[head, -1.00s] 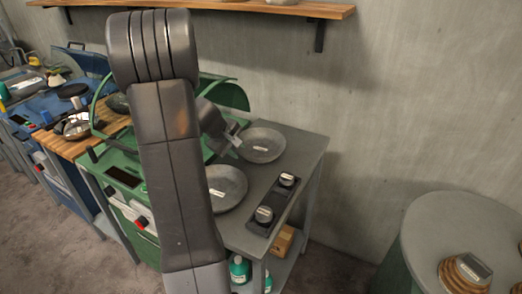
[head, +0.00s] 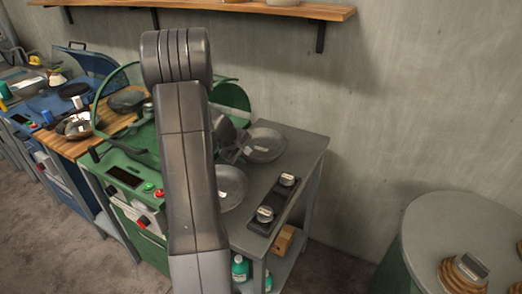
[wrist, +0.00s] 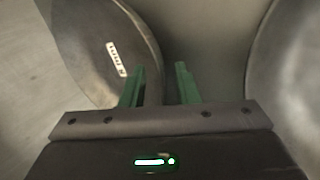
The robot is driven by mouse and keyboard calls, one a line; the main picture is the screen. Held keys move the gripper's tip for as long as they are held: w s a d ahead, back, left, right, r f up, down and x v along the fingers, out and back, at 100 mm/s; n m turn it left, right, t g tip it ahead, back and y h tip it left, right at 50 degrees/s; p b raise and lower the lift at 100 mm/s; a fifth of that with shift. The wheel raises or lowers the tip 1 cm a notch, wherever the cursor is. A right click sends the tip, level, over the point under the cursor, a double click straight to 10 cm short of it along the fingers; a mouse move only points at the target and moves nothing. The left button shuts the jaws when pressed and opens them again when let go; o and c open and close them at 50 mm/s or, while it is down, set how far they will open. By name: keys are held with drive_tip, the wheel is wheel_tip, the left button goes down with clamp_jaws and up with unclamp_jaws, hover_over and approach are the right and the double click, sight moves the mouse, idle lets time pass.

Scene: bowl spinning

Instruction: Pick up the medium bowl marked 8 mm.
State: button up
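Two grey bowls with white labels sit on the grey side table: a far bowl (head: 268,146) and a near bowl (head: 232,192) partly hidden by my arm. My gripper (head: 240,150) is at the left edge of the far bowl in the head view. In the wrist view my gripper (wrist: 160,84) has its green fingers apart. A labelled bowl (wrist: 85,75) lies at the left, its rim showing between the fingertips. Another bowl (wrist: 298,80) is at the right edge. Contact cannot be told.
A dark tray (head: 270,228) with two labelled round pieces is on the table's front right. A green machine with a raised hood (head: 232,95) stands left of the table. A round table (head: 430,215) is at right. A wooden shelf (head: 240,8) hangs above.

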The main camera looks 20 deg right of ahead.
clamp_jaws()
